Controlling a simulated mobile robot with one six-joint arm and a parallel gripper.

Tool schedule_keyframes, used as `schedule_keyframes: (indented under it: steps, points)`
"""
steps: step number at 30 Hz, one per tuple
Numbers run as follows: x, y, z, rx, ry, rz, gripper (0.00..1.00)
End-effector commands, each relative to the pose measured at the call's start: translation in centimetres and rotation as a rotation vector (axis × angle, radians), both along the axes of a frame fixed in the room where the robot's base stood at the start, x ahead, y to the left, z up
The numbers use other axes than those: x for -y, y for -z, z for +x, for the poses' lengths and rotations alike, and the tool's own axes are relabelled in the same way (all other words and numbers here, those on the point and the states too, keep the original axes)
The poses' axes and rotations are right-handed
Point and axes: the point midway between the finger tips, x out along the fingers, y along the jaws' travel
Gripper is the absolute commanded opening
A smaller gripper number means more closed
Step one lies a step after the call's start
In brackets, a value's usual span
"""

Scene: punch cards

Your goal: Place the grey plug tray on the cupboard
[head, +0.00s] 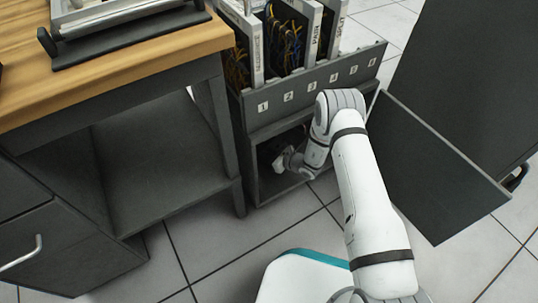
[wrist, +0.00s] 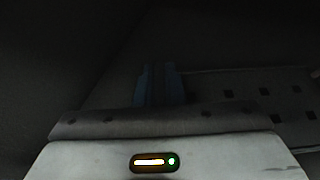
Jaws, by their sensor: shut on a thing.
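The cupboard (head: 262,122) stands right of the desk, with several numbered slots on top and an open compartment below. My arm reaches into that compartment, and my gripper (head: 280,162) is inside it, in shadow. In the wrist view my gripper's bluish fingers (wrist: 160,82) are close together at the left end of a dark grey flat piece with square holes, which looks like the grey plug tray (wrist: 245,88). The gripper is shut on it. The tray's right part runs out of the picture. The tray cannot be made out in the head view.
The cupboard's dark door (head: 432,165) hangs open to the right of my arm. Upright panels with cables (head: 290,38) stand in the top slots. A wooden-topped desk (head: 140,60) with a machine on it is at left. Tiled floor (head: 215,245) is clear in front.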

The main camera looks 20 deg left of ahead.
Motion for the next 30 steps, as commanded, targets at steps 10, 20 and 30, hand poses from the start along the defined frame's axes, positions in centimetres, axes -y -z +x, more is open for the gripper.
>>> schedule_keyframes:
  steps: [10,20,30]
  points:
    - [0.0,0.2,0.0,0.0,-0.001,0.0,0.31]
    - [0.4,-0.5,-0.2,-0.001,0.0,-0.001,0.31]
    - [6.4,-3.4,-2.1,-0.003,0.002,-0.001,0.31]
